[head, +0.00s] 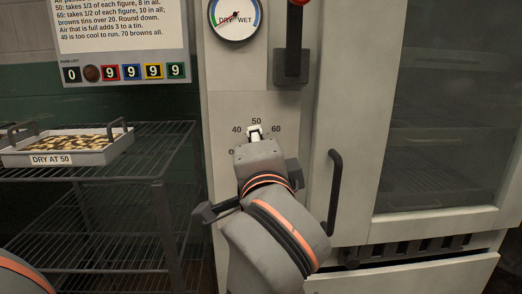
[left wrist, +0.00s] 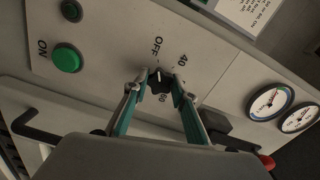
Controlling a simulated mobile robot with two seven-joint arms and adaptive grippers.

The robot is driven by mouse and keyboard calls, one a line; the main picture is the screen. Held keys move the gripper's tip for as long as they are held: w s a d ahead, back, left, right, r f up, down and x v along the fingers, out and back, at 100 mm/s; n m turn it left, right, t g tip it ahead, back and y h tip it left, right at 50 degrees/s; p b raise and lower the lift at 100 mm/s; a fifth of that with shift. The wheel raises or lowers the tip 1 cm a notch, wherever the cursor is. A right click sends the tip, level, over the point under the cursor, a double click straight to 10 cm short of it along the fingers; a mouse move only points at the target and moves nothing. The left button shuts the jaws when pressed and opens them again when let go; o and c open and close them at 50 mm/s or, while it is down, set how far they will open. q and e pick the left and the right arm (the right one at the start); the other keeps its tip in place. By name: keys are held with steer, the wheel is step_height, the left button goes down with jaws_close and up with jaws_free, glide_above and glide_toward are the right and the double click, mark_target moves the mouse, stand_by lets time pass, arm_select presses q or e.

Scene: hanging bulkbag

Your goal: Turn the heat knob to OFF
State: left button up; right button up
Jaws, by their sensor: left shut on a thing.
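The black heat knob (left wrist: 160,82) is on the pale control panel in the left wrist view, with a white pointer mark that appears to face the OFF label (left wrist: 158,46). The 40 label (left wrist: 181,60) is to its right; a 60 shows below it. My left gripper (left wrist: 158,80) is shut on the knob, one teal finger on each side. In the head view my left gripper (head: 255,136) is against the panel below the 50 label (head: 256,121), and the knob is hidden behind it. My right gripper is not in view.
A door handle (head: 335,185) is close right of my arm. A dark lever (head: 292,60) and a DRY/WET gauge (head: 234,19) are above. A wire rack (head: 140,165) with a tray (head: 100,155) stands left. A green ON button (left wrist: 66,58) is on the panel.

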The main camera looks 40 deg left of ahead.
arm_select(q)
steer(key=shift+f, duration=0.1)
stand_by(0.4)
steer(key=o, duration=1.1)
steer(key=shift+c, duration=0.2)
steer(key=shift+o, duration=0.3)
